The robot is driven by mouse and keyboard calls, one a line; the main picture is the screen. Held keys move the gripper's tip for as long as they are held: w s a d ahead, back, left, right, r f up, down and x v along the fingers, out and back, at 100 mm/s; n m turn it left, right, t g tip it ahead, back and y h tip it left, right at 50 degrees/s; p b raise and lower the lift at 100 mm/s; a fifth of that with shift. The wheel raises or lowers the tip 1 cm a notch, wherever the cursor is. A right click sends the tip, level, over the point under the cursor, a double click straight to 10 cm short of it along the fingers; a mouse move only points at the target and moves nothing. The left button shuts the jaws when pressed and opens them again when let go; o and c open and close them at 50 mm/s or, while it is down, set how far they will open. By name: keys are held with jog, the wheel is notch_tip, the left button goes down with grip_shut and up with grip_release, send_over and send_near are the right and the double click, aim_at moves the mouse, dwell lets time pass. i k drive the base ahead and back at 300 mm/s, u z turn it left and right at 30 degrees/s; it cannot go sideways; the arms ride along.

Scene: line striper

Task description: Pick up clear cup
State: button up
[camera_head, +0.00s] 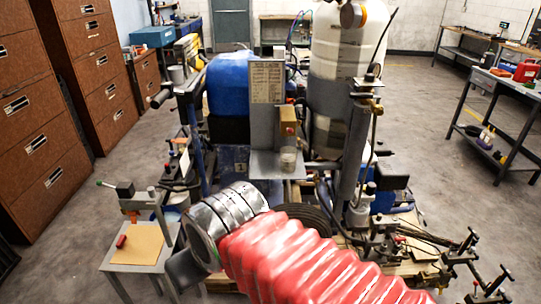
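A small clear cup (288,160) appears to stand on the grey shelf (262,168) at the front of the line striper, below a yellow-brown box. It is small, so its rim and contents are hard to tell. My arm crosses the lower middle with a red ribbed sleeve and a silver ringed joint. A dark grey part sits below the joint at its left. No gripper fingers can be made out. The silver joint appears lower and left of the cup, apart from it in the picture.
The striper carries a blue tank (229,82) and a large white tank (345,50), with hoses and metal posts around the shelf. A small table (135,268) with a red object stands at left. Brown drawer cabinets (40,130) line the left; a workbench (512,103) stands right.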

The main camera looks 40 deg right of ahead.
aim_at(289, 154)
jog(key=z, duration=0.05)
jog(key=i, duration=1.05)
jog(key=z, duration=0.35)
